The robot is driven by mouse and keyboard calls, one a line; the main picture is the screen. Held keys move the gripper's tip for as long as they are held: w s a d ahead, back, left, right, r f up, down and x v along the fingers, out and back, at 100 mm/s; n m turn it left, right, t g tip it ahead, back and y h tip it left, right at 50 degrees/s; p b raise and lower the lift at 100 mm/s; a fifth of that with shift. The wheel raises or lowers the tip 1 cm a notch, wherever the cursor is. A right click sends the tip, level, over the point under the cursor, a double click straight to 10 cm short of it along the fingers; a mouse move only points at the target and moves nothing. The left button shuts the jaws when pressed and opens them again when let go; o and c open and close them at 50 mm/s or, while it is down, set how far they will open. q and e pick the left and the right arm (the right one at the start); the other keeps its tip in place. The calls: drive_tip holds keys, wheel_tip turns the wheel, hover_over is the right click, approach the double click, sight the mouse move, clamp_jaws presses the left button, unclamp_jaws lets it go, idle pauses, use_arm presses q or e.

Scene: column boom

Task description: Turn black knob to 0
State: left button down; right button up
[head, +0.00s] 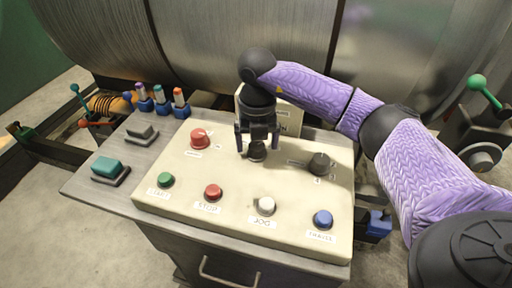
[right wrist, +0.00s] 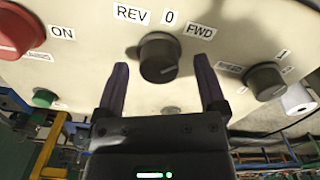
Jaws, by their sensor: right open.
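A black knob (head: 257,151) stands on the cream control panel (head: 225,170). In the right wrist view this knob (right wrist: 158,58) has the labels REV, 0 and FWD above it. I cannot tell which label it points to. My right gripper (head: 256,146) is over the knob, pointing down at the panel. In the right wrist view the gripper (right wrist: 161,66) is open, with one finger on each side of the knob. A gap shows beside each finger, and neither visibly touches it. My left gripper is not in view.
A second black knob (head: 320,163) stands to the right. A red button (head: 200,138) is to the left. Green (head: 166,180), red (head: 213,191), white (head: 266,205) and blue (head: 322,219) buttons line the front. A large metal drum (head: 240,40) is behind the panel.

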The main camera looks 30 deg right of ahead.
drive_tip(key=shift+f, duration=0.6)
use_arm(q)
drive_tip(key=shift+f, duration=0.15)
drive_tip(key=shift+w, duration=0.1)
use_arm(e)
drive_tip(key=c, duration=0.7)
clamp_jaws()
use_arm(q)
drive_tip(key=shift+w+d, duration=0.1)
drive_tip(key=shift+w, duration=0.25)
